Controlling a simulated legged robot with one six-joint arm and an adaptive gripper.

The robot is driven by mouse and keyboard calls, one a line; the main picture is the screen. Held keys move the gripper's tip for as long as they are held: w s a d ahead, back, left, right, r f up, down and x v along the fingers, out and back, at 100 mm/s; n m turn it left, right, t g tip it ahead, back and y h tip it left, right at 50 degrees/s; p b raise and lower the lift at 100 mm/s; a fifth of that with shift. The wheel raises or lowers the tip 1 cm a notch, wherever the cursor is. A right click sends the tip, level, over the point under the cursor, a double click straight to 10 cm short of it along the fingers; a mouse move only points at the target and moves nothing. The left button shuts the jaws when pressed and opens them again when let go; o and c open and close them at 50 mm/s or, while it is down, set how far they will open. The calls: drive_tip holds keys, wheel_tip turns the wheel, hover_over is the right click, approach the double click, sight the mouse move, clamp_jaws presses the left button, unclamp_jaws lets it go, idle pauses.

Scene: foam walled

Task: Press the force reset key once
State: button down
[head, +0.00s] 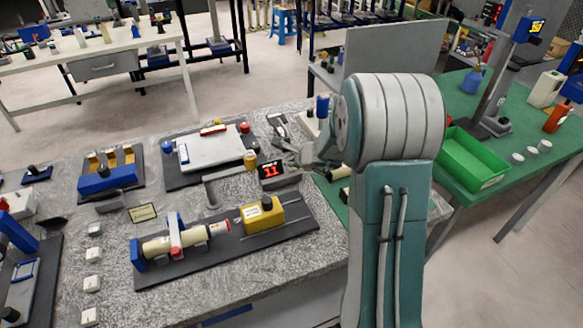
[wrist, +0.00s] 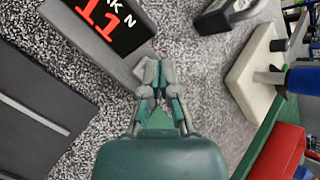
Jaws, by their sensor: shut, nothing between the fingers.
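A dark box with a display reading "11" in red (head: 271,169) stands on the grey speckled bench, in front of my gripper. In the wrist view the same display (wrist: 108,22) is at the top left, with white letters that look like "kN". I cannot pick out a key marked force reset in either view. My gripper (wrist: 154,74) is shut and empty, its fingertips close to the right end of the display box. I cannot tell whether they touch it.
A white block with a blue-handled lever (wrist: 252,72) stands to the right in the wrist view. A dark grey device (wrist: 228,14) lies at the top. A yellow block (head: 262,215) on a dark plate is nearer.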

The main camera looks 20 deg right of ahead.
drive_tip(key=shift+f, duration=0.45)
idle(0.3)
drive_tip(key=shift+r, duration=0.95)
drive_tip(key=shift+r, duration=2.5)
